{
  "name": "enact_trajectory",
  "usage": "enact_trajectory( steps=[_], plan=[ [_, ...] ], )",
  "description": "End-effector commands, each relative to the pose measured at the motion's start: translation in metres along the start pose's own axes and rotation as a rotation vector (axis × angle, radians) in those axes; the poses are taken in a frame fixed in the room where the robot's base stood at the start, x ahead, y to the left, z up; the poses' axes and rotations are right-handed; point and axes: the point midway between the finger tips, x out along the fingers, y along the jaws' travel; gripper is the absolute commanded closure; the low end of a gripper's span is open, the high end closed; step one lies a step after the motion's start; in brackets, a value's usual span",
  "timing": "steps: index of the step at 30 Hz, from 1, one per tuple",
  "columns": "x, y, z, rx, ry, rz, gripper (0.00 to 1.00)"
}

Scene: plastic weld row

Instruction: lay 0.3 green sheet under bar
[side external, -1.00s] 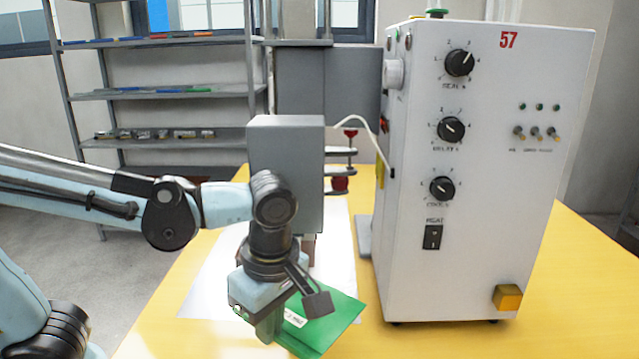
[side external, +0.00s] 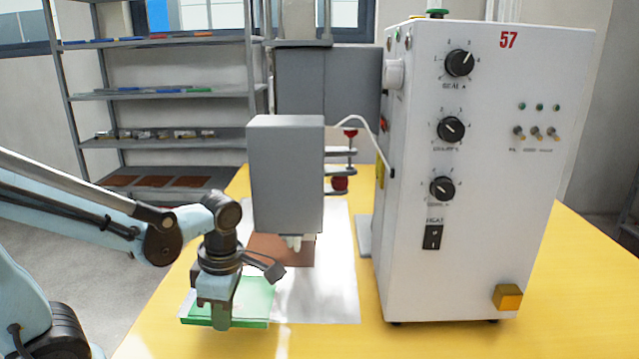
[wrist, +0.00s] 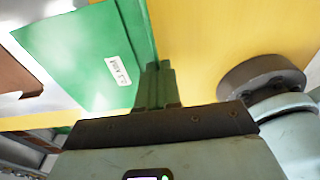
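The green sheet (side external: 252,296) lies roughly level at the table's front left; its white label, which seems to start with 0.3, shows on the sheet in the wrist view (wrist: 87,60). My gripper (side external: 219,322) is at the sheet's near left part, its fingers closed on an edge, as the wrist view also shows (wrist: 155,72). The grey press head (side external: 286,180) stands behind and right of the sheet, with small pale parts beneath it over a brown plate (side external: 268,249). I cannot clearly make out a bar there. Whether the sheet touches the table is unclear.
A white machine marked 57 (side external: 470,190) stands on the right of the yellow table (side external: 560,300). A pale shiny mat (side external: 335,290) lies under the press area. A shelf rack (side external: 160,93) stands at the back left. The table front between sheet and machine is clear.

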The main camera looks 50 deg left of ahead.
Motion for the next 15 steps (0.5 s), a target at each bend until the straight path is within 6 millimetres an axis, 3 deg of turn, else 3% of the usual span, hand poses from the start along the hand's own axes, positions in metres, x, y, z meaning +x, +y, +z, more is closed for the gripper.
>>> enact_trajectory(
  steps=[6, 15],
  plan=[
    [0.017, 0.023, -0.011, -0.002, 0.0, 0.0, 1.0],
    [0.03, 0.028, -0.011, 0.003, 0.0, 0.001, 1.0]
  ],
)
